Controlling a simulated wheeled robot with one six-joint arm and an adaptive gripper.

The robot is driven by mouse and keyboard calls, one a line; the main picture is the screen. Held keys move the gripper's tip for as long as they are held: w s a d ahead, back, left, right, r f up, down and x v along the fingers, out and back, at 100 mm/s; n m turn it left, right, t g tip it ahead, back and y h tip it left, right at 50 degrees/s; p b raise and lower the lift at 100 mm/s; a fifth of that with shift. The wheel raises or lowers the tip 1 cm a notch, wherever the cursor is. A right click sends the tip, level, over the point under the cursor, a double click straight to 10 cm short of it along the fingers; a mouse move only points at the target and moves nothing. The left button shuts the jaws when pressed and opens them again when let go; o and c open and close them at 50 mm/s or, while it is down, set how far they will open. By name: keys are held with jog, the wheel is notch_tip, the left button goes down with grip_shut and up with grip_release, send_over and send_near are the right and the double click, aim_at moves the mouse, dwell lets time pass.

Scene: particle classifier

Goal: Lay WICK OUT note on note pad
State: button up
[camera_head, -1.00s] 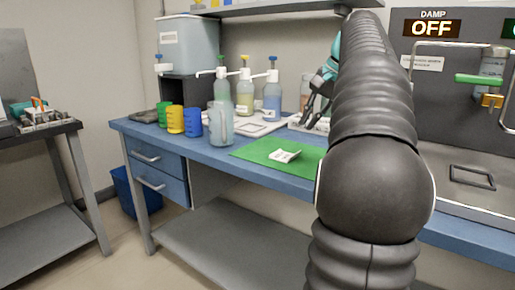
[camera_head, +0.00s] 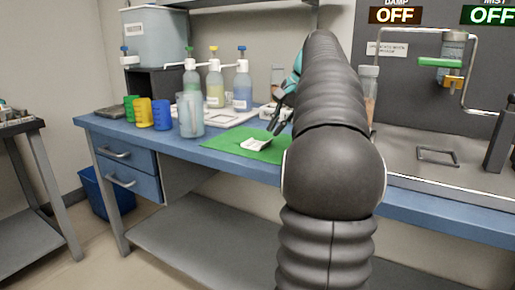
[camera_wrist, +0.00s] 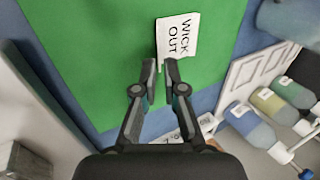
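The WICK OUT note (camera_head: 255,144) is a small white paper with black lettering, lying on the green pad (camera_head: 225,140) on the blue bench. The note looks bent rather than flat. In the wrist view the note (camera_wrist: 178,38) shows its words near the edge of the green surface (camera_wrist: 90,50). My gripper (camera_head: 275,130) is above and just right of the note. In the wrist view my gripper's fingertips (camera_wrist: 161,72) are a small gap apart, at the note's near end. Whether they touch the note is hard to tell.
Blue, yellow and green cups (camera_head: 143,112) and a clear pitcher (camera_head: 190,115) stand left of the pad. Pump bottles (camera_head: 215,85) and a white tray (camera_head: 225,116) are behind it. A sink area (camera_head: 437,157) with a tap lies to the right.

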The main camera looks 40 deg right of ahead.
aim_at(267, 142)
jog(key=x, duration=0.3)
jog(key=b+x, duration=0.1)
jog(key=shift+a+f, duration=0.3)
grip_shut()
